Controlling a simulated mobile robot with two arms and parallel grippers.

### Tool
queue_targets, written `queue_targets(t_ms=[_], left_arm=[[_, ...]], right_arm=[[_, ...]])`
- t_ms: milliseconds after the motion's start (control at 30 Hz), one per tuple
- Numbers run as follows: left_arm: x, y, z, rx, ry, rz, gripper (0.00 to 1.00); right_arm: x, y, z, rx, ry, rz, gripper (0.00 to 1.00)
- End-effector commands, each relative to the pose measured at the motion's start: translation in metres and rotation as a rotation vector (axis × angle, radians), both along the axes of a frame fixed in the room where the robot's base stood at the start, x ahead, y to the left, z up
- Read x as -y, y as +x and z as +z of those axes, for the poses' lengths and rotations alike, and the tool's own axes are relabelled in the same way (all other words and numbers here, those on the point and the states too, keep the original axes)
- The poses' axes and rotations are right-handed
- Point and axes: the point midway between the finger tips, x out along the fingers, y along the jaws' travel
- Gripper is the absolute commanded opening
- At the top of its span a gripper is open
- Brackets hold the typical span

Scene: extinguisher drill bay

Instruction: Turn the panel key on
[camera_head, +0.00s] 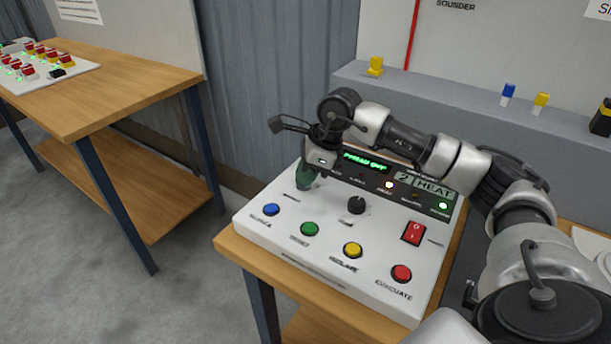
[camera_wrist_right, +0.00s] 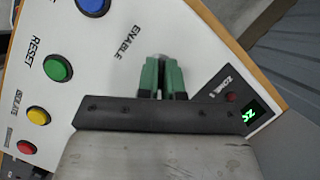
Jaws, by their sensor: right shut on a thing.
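The white control panel (camera_head: 290,240) sits on a wooden table, with a display reading what looks like "PHEAD OFF" and a "2 HEAT" tag. My right arm reaches across its back from the right. My right gripper (camera_head: 305,182) points down at the panel's back left corner. In the right wrist view, its green fingers (camera_wrist_right: 161,66) are shut next to the "ENABLE" label. A small grey piece, likely the panel key (camera_wrist_right: 160,59), shows between the fingertips; the fingers hide most of it, so its turn angle cannot be told. My left gripper is not in view.
The panel carries blue (camera_head: 271,210), green (camera_head: 310,229), yellow (camera_head: 352,250) and red (camera_head: 401,273) buttons, a black knob (camera_head: 356,205) and a red rocker switch (camera_head: 413,233). A grey ledge (camera_head: 450,97) lies behind. Another table (camera_head: 130,80) stands at left.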

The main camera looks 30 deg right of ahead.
Motion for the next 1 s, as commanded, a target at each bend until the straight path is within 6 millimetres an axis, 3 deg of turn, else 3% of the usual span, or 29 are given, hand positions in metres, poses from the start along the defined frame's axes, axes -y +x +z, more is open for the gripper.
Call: queue_targets(t_ms=[700, 900, 1000], left_arm=[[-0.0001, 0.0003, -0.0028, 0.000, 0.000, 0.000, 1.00], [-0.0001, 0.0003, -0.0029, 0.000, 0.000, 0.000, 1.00], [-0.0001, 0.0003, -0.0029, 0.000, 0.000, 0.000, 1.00]], right_arm=[[0.0003, -0.0001, 0.0003, -0.001, -0.001, -0.084, 0.00], [0.0002, -0.0001, 0.0003, -0.001, -0.001, -0.083, 0.32], [0.0002, -0.0001, 0.0002, 0.000, -0.001, -0.082, 0.32]])
